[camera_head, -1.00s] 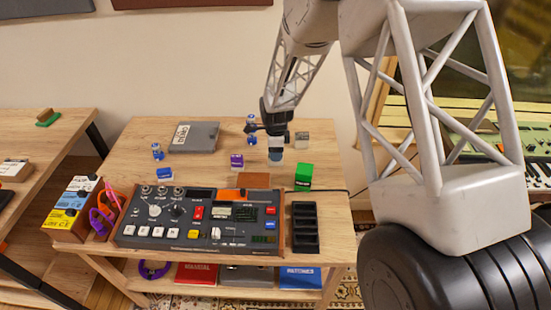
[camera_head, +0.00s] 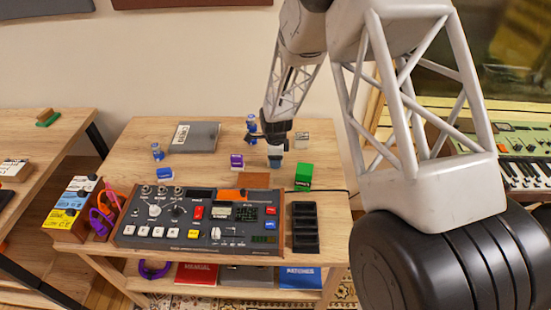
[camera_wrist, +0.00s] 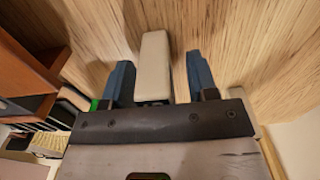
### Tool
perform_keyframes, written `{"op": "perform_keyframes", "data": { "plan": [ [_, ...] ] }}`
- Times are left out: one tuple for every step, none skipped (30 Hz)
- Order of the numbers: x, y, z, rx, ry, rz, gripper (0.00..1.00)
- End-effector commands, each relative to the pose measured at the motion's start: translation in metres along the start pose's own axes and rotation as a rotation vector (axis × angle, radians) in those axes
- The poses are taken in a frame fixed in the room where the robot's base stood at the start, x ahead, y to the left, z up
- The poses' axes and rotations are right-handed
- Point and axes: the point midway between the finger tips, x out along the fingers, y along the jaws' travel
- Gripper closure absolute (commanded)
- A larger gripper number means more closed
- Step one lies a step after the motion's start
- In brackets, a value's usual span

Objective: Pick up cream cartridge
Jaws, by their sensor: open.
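The cream cartridge (camera_wrist: 154,68) is a pale, long block in the wrist view. It lies between the two blue fingers of my gripper (camera_wrist: 158,82), with wood showing on both sides of it. My gripper is open, and a gap shows between each finger and the block. In the head view my gripper (camera_head: 275,161) points down over the back right part of the wooden table. The cream cartridge cannot be made out there; the gripper seems to cover it.
A green block (camera_head: 303,176) stands right of my gripper, with a small greyish block (camera_head: 301,140) behind it. A purple block (camera_head: 236,161) is to the left. The control panel (camera_head: 203,216) and black slotted tray (camera_head: 305,228) are in front. Bare wood lies around the purple block.

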Motion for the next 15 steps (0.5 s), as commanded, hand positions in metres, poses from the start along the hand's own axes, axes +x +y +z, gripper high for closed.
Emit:
{"op": "perform_keyframes", "data": {
  "plan": [
    [-0.0001,0.0,0.0,0.0,0.0,0.0,0.47],
    [-0.0001,0.0,0.0,0.0,0.0,0.0,0.51],
    [-0.0001,0.0,0.0,0.0,0.0,0.0,0.58],
    [-0.0001,0.0,0.0,0.0,0.0,0.0,0.62],
    [-0.0001,0.0,0.0,0.0,0.0,0.0,0.67],
    [-0.0001,0.0,0.0,0.0,0.0,0.0,0.73],
    [-0.0001,0.0,0.0,0.0,0.0,0.0,0.77],
    [-0.0001,0.0,0.0,0.0,0.0,0.0,0.82],
    [-0.0001,0.0,0.0,0.0,0.0,0.0,0.88],
    [-0.0001,0.0,0.0,0.0,0.0,0.0,0.93],
    [-0.0001,0.0,0.0,0.0,0.0,0.0,0.97],
    [-0.0002,-0.0001,0.0,0.0,0.0,0.0,1.0],
    [-0.0002,-0.0001,0.0,0.0,0.0,0.0,1.0],
    [-0.0002,-0.0001,0.0,0.0,0.0,0.0,1.0],
    [-0.0002,-0.0001,0.0,0.0,0.0,0.0,1.0]
  ]
}}
